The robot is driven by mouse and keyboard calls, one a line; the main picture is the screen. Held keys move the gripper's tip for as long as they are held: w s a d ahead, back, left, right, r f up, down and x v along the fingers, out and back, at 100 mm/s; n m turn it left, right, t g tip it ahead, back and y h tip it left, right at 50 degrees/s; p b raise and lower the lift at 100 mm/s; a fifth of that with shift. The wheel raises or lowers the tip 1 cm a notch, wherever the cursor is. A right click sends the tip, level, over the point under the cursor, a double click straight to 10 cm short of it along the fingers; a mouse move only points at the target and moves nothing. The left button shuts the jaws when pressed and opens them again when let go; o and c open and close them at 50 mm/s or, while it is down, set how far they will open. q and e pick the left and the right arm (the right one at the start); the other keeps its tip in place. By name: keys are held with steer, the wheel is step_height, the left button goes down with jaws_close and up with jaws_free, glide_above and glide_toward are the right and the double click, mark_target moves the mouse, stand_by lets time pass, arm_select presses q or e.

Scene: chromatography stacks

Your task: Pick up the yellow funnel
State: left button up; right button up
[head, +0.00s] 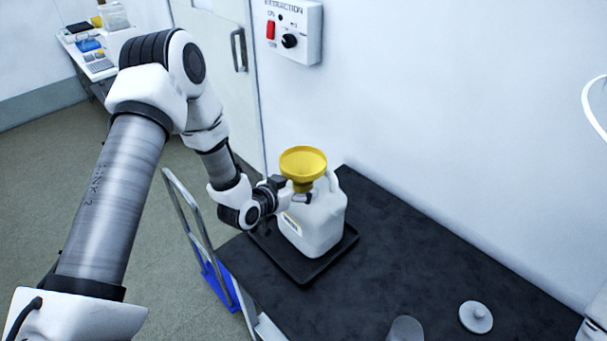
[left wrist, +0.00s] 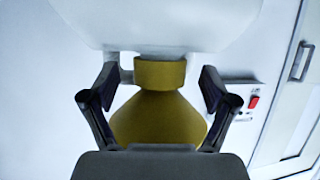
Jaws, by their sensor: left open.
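The yellow funnel (head: 303,161) stands upright in the mouth of a white jug (head: 316,220). In the left wrist view the funnel (left wrist: 158,117) shows upside down, with its narrow collar against the white jug (left wrist: 160,22). My left gripper (head: 296,193) is at the funnel's lower part, just above the jug's shoulder. In the left wrist view my left gripper (left wrist: 160,95) is open, with one finger on each side of the funnel and visible gaps to its collar. The funnel's stem inside the jug is hidden. My right gripper is not in view.
The jug stands in a black tray (head: 306,277) on a dark bench (head: 420,262). A round white lid (head: 475,317) and a grey cylinder (head: 405,329) are near the front. A control box (head: 293,30) hangs on the wall behind. The bench's middle is clear.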

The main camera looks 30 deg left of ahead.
arm_select(q)
steer(key=shift+s+r, duration=0.1)
steer(key=shift+s, duration=0.05)
steer(key=c, duration=0.4)
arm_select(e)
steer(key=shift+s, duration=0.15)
arm_select(q)
steer(key=c, duration=0.9)
